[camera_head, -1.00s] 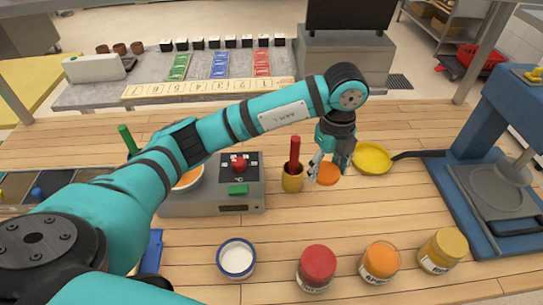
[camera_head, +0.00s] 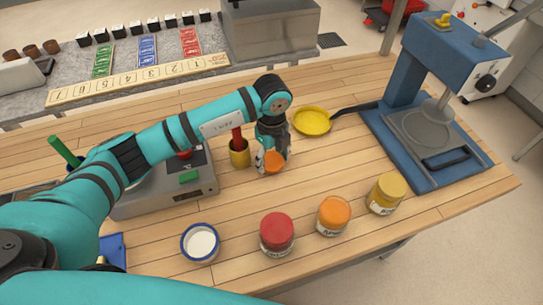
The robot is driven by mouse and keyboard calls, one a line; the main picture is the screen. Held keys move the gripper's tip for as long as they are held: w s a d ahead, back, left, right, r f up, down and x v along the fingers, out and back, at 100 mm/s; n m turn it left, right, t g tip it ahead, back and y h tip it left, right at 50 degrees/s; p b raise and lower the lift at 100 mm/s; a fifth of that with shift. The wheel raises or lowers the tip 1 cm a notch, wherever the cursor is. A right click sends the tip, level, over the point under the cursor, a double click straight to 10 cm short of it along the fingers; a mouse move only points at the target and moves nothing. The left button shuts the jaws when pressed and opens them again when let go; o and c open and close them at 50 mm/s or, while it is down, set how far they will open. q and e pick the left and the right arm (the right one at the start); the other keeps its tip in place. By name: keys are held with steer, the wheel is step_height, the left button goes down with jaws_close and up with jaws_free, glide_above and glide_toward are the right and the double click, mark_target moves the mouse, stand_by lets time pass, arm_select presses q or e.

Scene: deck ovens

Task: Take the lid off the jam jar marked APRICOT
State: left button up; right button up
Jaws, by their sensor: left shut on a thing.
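The jam jar with the orange top (camera_head: 333,215) stands upright on the wooden counter, between a red-lidded jar and a yellow-lidded jar. Its label is too small to read surely, and I cannot tell whether its orange top is a lid or bare jam. My left gripper (camera_head: 272,163) is shut on an orange round lid (camera_head: 274,162), behind and left of that jar, beside the yellow cup. The fingers partly cover the lid, and I cannot tell whether it touches the counter. My right gripper is not in view.
The red-lidded jar (camera_head: 277,235), yellow-lidded jar (camera_head: 386,194) and white-filled bowl (camera_head: 201,243) stand along the front. The yellow cup (camera_head: 240,154) with a red handle, a yellow pan (camera_head: 312,121) and a blue press (camera_head: 400,150) stand behind. Bare counter lies between the lid and the jars.

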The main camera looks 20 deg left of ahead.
mark_target(272, 161)
arm_select(q)
steer(key=shift+f, duration=0.35)
steer(key=shift+f, duration=0.1)
steer(key=o, duration=1.3)
steer(key=shift+r, duration=0.25)
steer(key=shift+w+r, duration=0.1)
steer(key=shift+r, duration=0.2)
steer(key=shift+r+b, duration=1.5)
steer(key=shift+r, duration=4.1)
